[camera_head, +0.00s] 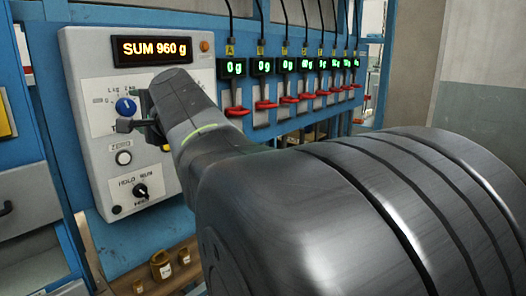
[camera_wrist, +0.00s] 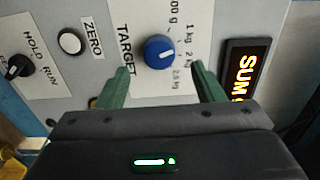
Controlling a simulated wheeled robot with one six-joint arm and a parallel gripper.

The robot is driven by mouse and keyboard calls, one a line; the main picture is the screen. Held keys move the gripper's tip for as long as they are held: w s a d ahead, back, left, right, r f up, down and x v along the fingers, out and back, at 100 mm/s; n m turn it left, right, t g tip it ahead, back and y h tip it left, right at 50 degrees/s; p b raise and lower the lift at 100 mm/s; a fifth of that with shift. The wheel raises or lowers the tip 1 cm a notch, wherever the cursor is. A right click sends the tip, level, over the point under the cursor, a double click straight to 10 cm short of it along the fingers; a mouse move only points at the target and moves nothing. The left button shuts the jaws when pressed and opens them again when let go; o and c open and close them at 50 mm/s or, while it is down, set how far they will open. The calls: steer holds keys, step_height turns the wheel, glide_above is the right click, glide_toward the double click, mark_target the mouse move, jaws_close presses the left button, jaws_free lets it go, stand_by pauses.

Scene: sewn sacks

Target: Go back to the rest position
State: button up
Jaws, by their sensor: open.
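My gripper (camera_wrist: 160,82) is open in the wrist view, its two green fingers apart on either side of the blue TARGET knob (camera_wrist: 160,51). I cannot tell whether the fingers touch the knob or the panel. In the head view my gripper (camera_head: 140,118) is at the control panel (camera_head: 88,165), partly hidden by my own wrist. The blue knob (camera_head: 125,106) shows just above the fingers there. The panel's display (camera_head: 153,50) reads SUM 960 g.
The panel also carries a white ZERO button (camera_head: 124,158) and a black HOLD/RUN knob (camera_head: 141,190). Several small scale displays (camera_head: 262,67) reading near 0 g hang at right above red hooks (camera_head: 265,104). Small brown sacks (camera_head: 161,265) sit below the panel.

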steer(key=shift+b+v, duration=0.4)
steer(key=shift+v, duration=2.3)
steer(key=shift+f, duration=0.15)
